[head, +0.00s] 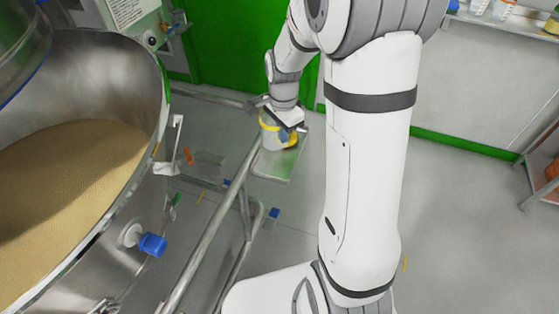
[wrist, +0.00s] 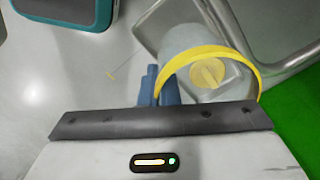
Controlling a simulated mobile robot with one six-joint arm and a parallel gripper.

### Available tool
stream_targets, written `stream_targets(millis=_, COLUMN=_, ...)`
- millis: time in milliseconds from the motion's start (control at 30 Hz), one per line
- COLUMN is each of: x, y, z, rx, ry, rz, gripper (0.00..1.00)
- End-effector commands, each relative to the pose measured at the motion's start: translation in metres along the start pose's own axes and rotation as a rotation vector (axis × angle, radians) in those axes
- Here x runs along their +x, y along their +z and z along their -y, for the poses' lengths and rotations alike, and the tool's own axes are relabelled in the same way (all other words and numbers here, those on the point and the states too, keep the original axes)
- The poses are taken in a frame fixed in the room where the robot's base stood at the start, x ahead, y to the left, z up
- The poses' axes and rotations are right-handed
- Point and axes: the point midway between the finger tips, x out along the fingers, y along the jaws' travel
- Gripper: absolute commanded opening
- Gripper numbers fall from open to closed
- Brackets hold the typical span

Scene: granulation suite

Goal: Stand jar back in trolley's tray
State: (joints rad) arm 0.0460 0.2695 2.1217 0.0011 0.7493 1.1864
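The jar (head: 268,133) is a pale grey vessel with a yellow band or handle. In the head view it appears at the far end of the trolley's metal tray (head: 276,168), partly hidden by my gripper. In the wrist view the jar (wrist: 185,42) shows a round yellow cap and a yellow looped handle (wrist: 222,52). My gripper (wrist: 162,80) has its blue fingers close together around the left part of that loop. In the head view my gripper (head: 287,131) is over the jar's right side. Whether the jar's base touches the tray is hidden.
A large steel bowl (head: 110,225) of tan granules fills the left, with a blue-capped port (head: 152,244). The trolley's rail (head: 212,228) runs towards me. A shelf with bottles (head: 503,8) is at top right. Open grey floor (head: 460,240) lies to the right.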

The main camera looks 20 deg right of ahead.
Motion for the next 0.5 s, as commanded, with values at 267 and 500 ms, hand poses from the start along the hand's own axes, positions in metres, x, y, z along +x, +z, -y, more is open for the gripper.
stream_targets(millis=267, x=0.048, y=0.001, z=-0.003, rx=0.021, ry=0.005, rz=0.002, gripper=0.0)
stream_targets(millis=500, x=0.07, y=0.0, z=-0.003, rx=0.021, ry=0.002, rz=0.001, gripper=0.0)
